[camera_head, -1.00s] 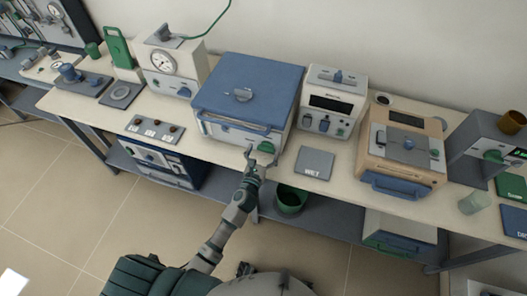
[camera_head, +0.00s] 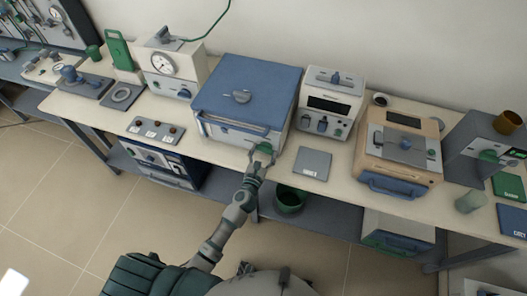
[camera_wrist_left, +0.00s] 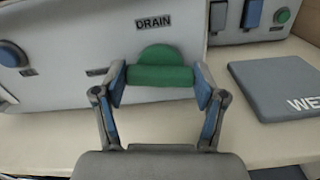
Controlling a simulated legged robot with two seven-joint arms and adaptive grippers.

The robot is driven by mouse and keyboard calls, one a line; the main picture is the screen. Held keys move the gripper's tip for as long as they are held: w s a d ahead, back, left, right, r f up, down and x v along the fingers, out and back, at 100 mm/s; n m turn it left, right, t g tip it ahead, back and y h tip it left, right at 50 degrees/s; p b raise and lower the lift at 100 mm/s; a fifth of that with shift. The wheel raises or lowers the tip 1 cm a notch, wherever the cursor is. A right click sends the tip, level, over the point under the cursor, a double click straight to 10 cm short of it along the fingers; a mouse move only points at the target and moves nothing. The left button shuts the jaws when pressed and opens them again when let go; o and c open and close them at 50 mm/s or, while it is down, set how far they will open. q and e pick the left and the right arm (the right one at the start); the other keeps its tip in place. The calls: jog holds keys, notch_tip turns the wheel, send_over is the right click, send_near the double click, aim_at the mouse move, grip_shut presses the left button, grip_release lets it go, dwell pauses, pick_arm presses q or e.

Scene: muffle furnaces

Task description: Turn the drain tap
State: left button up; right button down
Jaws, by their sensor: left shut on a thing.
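The drain tap is a green knob (camera_wrist_left: 160,73) with a rounded top and a thick crossbar, under the DRAIN label on the front of the white and blue box. In the head view the tap (camera_head: 264,149) is at the box's lower right front. My left gripper (camera_wrist_left: 160,86) has its blue-padded fingers at the two ends of the crossbar, shut on it. In the head view my left gripper (camera_head: 261,156) reaches up to the tap from below. The crossbar looks about level in the wrist view. My right gripper is not in view.
The box has a blue lid (camera_head: 247,88) and a front handle. A grey WET pad (camera_head: 312,162) lies to the right of the tap. A switch panel (camera_head: 155,129) lies to the left. A green bucket (camera_head: 289,199) stands on the shelf below.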

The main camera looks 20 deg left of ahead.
pick_arm(q)
jog(key=m+p, duration=0.2)
jog(key=m, duration=0.2)
jog(key=shift+d+m+p, duration=0.1)
jog(key=shift+m+p, duration=0.2)
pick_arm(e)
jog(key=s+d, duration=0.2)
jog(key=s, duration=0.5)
pick_arm(q)
jog(key=m+p, duration=0.3)
jog(key=m, duration=0.3)
jog(key=shift+d+f, duration=0.1)
jog(key=m+p, duration=0.1)
jog(key=m, duration=0.2)
jog(key=shift+s+f, duration=0.1)
jog(key=shift+f+m+p, duration=0.15)
jog(key=shift+m+p, duration=0.25)
jog(key=shift+m, duration=0.7)
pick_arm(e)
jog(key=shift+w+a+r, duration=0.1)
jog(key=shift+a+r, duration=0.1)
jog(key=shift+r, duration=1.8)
pick_arm(q)
jog(key=shift+f, duration=0.1)
jog(key=o, duration=1.1)
jog(key=shift+o, duration=0.2)
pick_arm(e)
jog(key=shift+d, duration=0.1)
